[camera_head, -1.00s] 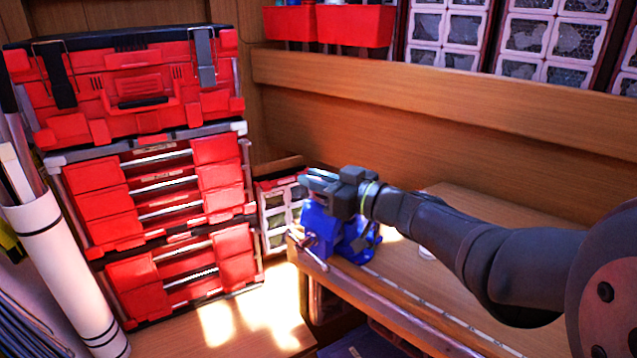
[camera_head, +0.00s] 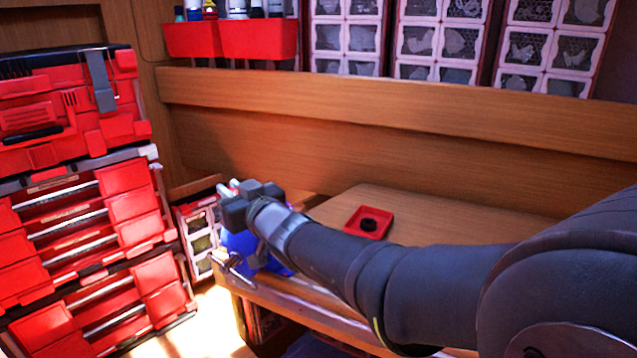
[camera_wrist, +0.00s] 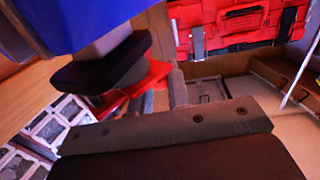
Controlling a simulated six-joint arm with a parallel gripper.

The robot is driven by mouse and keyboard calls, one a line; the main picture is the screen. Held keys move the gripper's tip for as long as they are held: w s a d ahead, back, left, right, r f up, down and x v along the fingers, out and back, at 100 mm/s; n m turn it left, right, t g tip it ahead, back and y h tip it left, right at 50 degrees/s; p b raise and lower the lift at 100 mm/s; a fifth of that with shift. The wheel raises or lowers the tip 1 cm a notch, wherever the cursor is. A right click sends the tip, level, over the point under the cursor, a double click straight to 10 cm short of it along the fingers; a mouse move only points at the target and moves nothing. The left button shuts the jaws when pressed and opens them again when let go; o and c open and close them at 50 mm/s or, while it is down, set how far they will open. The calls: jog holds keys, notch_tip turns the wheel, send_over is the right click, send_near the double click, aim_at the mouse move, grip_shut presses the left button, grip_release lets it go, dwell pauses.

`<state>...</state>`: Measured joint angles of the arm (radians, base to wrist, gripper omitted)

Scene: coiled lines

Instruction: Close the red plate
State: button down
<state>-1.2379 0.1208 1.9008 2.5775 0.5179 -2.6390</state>
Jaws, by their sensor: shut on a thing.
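A square red dish (camera_head: 354,222) with a dark round middle lies on the workbench, right of and beyond my gripper in the head view; it may be the red plate. My gripper (camera_head: 233,190) is over the blue vise (camera_head: 240,250) at the bench's left end. A small pale and red bit shows at its tips. In the wrist view a dark pad (camera_wrist: 100,68) and a grey bolted bar (camera_wrist: 190,122) are close up, with a red piece (camera_wrist: 150,76) between or behind them. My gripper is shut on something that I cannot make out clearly.
A stack of red toolboxes (camera_head: 130,205) stands at the left. A small-parts cabinet (camera_head: 198,232) is behind the vise. Red bins (camera_head: 258,40) and clear drawers (camera_head: 430,45) line the wall above a wooden ledge (camera_head: 400,110). The bench top (camera_head: 450,215) around the red dish is clear.

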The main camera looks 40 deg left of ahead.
jog(key=shift+r, duration=0.1)
dwell(0.4)
jog(key=c, duration=1.5)
grip_release()
jog(key=shift+o, duration=0.2)
jog(key=shift+d, duration=0.1)
jog(key=s+d, duration=0.1)
jog(key=d, duration=1.6)
jog(key=shift+s, duration=0.15)
jog(key=shift+o, duration=0.4)
